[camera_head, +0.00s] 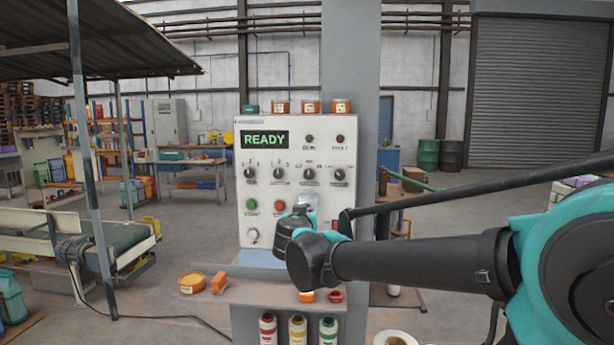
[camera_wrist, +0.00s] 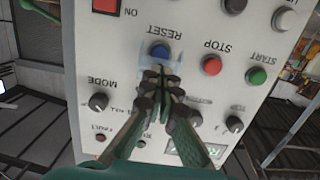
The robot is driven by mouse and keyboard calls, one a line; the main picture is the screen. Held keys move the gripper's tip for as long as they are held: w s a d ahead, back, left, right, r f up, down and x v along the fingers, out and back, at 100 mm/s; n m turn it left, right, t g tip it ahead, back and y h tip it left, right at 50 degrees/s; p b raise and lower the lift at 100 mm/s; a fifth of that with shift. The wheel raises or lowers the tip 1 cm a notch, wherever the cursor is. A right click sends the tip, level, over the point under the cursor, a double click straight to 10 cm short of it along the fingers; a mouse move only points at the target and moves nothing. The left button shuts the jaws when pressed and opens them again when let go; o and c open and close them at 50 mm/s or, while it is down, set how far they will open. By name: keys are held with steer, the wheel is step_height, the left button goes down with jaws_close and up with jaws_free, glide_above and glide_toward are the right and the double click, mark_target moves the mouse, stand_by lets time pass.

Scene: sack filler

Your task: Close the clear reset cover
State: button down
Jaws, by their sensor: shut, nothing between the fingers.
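The clear reset cover (camera_wrist: 147,66) is a pale, see-through flap at the blue reset button (camera_wrist: 160,52) in the wrist view. It seems to stand out from the panel on the side away from the RESET label; its exact angle is hard to tell. In the head view the cover (camera_head: 308,199) is a pale patch just above my wrist. My gripper (camera_wrist: 162,74) is shut and empty, with its fingertips at the cover, overlapping it in view. I cannot tell if they touch. In the head view my arm hides the fingertips and the reset button.
The white control panel (camera_head: 262,185) shows READY and carries several knobs and buttons. The red stop button (camera_wrist: 211,65) and green start button (camera_wrist: 257,76) sit beside reset. A shelf (camera_head: 245,291) with small orange items juts out below the panel.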

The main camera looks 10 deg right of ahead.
steer(key=shift+f, duration=0.2)
steer(key=shift+w+d+f, duration=0.1)
steer(key=shift+w+f, duration=0.2)
steer(key=shift+f, duration=0.3)
steer(key=shift+w+d+f, duration=0.1)
steer(key=shift+w+f, duration=0.2)
steer(key=shift+f, duration=0.35)
steer(key=shift+w+d+f, duration=0.1)
steer(key=shift+w+f, duration=0.2)
steer(key=shift+f, duration=0.3)
stand_by(1.2)
